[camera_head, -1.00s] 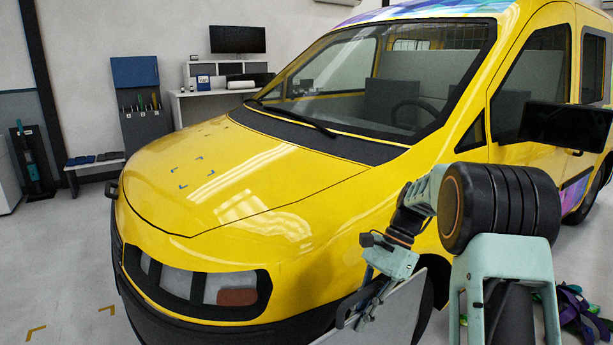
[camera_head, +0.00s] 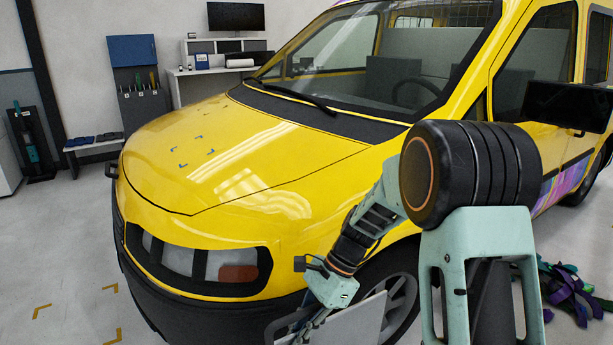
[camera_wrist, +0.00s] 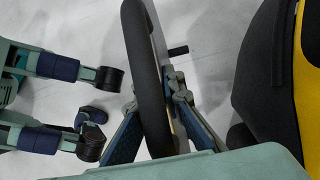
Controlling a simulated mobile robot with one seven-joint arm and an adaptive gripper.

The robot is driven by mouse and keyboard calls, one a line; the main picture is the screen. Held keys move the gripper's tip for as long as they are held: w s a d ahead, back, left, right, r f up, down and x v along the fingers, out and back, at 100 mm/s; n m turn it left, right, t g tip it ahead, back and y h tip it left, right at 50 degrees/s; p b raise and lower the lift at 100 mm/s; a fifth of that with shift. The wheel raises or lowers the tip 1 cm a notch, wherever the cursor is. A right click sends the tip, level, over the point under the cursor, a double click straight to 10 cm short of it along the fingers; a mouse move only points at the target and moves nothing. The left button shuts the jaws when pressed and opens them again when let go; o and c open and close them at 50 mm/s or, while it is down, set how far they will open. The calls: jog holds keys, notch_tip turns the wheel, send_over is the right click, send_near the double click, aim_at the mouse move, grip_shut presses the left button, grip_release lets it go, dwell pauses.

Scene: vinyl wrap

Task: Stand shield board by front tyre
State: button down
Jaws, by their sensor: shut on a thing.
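The shield board (camera_head: 352,326) is a flat pale grey panel, cut off by the bottom edge of the head view. It is in front of the front wheel and tyre (camera_head: 404,300), below the van's yellow front wing, and covers part of them. My gripper (camera_head: 308,328) is low at the board's left side. In the wrist view my gripper (camera_wrist: 155,108) is shut on the board, with a finger on each side of a dark, curved part of it. The thin board (camera_wrist: 159,42) appears nearly edge-on there. Its lower edge and any floor contact are hidden.
The yellow van (camera_head: 250,190) fills the middle, its dark bumper (camera_head: 190,318) close to my gripper. Coloured vinyl scraps (camera_head: 568,292) lie on the floor at right. A desk (camera_head: 200,85) stands at the back.

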jog(key=shift+s+a+f+m, duration=0.7)
jog(key=shift+s+a+f, duration=1.65)
jog(key=shift+s, duration=1.3)
jog(key=shift+n, duration=0.9)
jog(key=w+d+r, duration=0.2)
jog(key=w, duration=0.1)
jog(key=w+d+r, duration=0.2)
jog(key=w, duration=0.1)
jog(key=w+d+r, duration=0.2)
jog(key=shift+w, duration=0.4)
jog(key=w+d+r, duration=0.2)
jog(key=d+r, duration=0.1)
jog(key=d, duration=0.4)
jog(key=w+d+r+n, duration=0.1)
jog(key=w+d+r, duration=0.2)
jog(key=d, duration=0.4)
jog(key=shift+r+n+g+h, duration=0.25)
jog(key=shift+n+g+h, duration=0.05)
jog(key=shift+g, duration=0.1)
